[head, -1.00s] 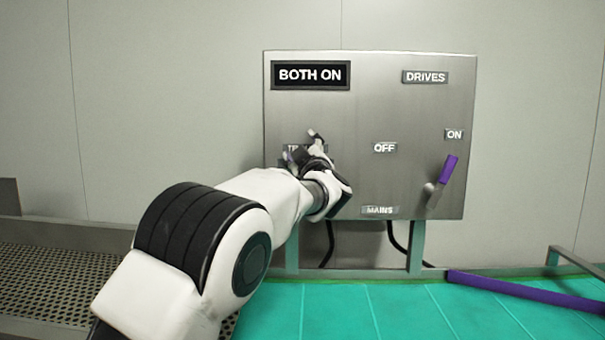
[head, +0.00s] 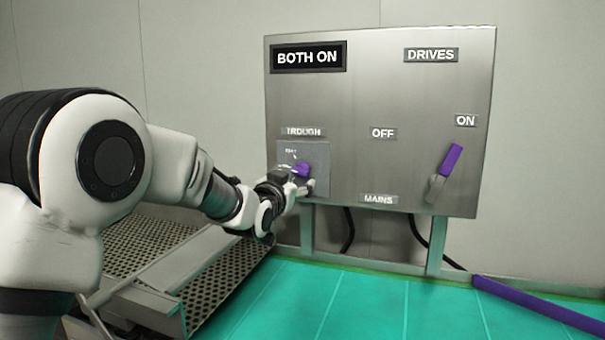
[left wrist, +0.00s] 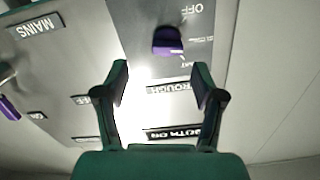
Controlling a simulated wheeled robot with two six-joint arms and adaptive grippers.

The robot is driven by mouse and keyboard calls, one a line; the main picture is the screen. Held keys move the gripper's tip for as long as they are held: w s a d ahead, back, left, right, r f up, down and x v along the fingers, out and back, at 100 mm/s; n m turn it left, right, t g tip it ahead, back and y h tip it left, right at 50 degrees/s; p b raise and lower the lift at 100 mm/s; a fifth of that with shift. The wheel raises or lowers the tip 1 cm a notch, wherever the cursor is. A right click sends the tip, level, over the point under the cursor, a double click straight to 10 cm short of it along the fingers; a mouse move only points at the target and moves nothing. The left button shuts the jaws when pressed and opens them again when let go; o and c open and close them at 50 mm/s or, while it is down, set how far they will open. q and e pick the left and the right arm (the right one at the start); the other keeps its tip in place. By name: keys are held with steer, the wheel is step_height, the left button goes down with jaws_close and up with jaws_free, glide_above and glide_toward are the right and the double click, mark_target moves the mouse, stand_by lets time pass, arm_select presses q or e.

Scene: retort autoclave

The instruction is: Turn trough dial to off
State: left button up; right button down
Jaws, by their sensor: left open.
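The trough dial (head: 301,169) is a small purple knob on a grey plate under the TROUGH label (head: 303,132). It also shows in the left wrist view as a purple knob (left wrist: 167,41), upside down, with an OFF mark (left wrist: 192,10) on its plate. My left gripper (head: 292,183) is close in front of the dial, partly covering its plate. In the left wrist view my left gripper (left wrist: 160,82) is open and empty, with the dial beyond the fingertips, not between them. The dial's exact pointing is unclear. My right gripper is out of view.
The steel panel (head: 375,100) has a BOTH ON display (head: 308,57) and a purple mains lever (head: 446,170) near ON. A perforated metal step (head: 185,268) is at lower left. A purple bar (head: 540,307) lies lower right on green flooring (head: 370,305).

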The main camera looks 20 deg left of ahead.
mark_target(298, 174)
arm_select(q)
steer(key=w+p, duration=0.2)
steer(key=w, duration=0.5)
steer(key=shift+w+a+f+p, duration=0.1)
steer(key=shift+w+a+p, duration=0.05)
steer(key=shift+p, duration=0.25)
steer(key=shift+s+a, duration=0.1)
steer(key=shift+s, duration=0.1)
steer(key=shift+s+a, duration=0.1)
steer(key=shift+a, duration=0.15)
steer(key=shift+c, duration=1.3)
steer(key=shift+a, duration=0.1)
steer(key=c, duration=0.6)
steer(key=shift+c, duration=1.4)
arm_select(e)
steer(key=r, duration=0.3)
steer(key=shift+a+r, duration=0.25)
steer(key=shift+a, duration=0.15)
